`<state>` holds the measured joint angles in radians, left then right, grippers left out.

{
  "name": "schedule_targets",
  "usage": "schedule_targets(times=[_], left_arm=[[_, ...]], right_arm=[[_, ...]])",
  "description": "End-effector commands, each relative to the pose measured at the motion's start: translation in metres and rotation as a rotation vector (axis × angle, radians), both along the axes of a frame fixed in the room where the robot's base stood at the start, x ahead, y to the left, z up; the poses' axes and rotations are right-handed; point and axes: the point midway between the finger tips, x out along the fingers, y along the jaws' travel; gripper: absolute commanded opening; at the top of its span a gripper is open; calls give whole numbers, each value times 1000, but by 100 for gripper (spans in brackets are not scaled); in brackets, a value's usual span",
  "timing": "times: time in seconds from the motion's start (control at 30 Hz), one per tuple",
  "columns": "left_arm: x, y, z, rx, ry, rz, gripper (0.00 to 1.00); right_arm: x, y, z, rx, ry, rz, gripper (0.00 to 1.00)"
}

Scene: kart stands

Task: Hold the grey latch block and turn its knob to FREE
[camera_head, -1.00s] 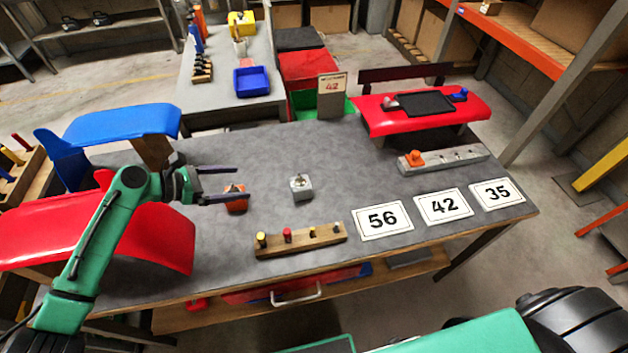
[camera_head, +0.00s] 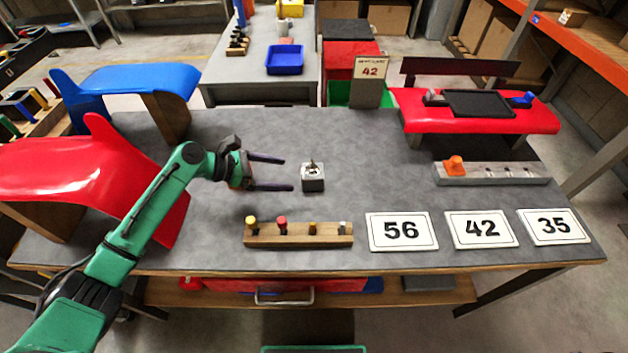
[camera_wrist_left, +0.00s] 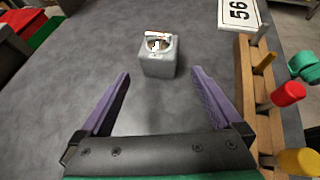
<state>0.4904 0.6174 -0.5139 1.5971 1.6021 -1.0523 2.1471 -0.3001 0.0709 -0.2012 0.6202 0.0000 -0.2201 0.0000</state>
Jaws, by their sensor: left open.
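The grey latch block (camera_head: 313,181) sits on the grey workbench, with a small knob on its top. In the left wrist view the block (camera_wrist_left: 158,67) stands just beyond the fingertips, between their lines, and its top carries a pale ring with a red mark. The knob's lettering is too small to read. My left gripper (camera_head: 289,174) is open and empty, pointing right at the block with a small gap. Its two purple fingers also frame the block in the left wrist view (camera_wrist_left: 160,75). My right gripper is out of view.
A wooden peg rail (camera_head: 298,236) lies in front of the block. Number cards 56 (camera_head: 402,231), 42 (camera_head: 482,229) and 35 (camera_head: 554,227) lie to its right. A grey rail (camera_head: 492,174) with an orange knob lies farther right. Bench behind the block is clear.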

Motion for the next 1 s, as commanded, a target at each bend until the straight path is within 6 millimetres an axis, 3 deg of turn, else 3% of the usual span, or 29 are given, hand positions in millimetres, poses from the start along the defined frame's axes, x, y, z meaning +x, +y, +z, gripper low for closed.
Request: schedule_targets(times=[0.03,0.27,0.33,0.5,0.83,0.97,1.0], left_arm=[[1,-7,-10,-2,-1,-4,99],[13,-43,-32,-2,-3,-4,99],[15,-53,-28,-3,3,-3,99],[21,-70,-39,-2,1,0,99],[23,-75,-42,0,0,-1,99],[22,-74,-42,0,0,-1,50],[22,-74,-42,0,0,-1,43]], right_arm=[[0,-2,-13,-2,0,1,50],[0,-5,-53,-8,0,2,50],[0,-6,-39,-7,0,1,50],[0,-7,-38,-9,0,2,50],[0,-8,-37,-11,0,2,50],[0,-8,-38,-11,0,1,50],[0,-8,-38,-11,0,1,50]])
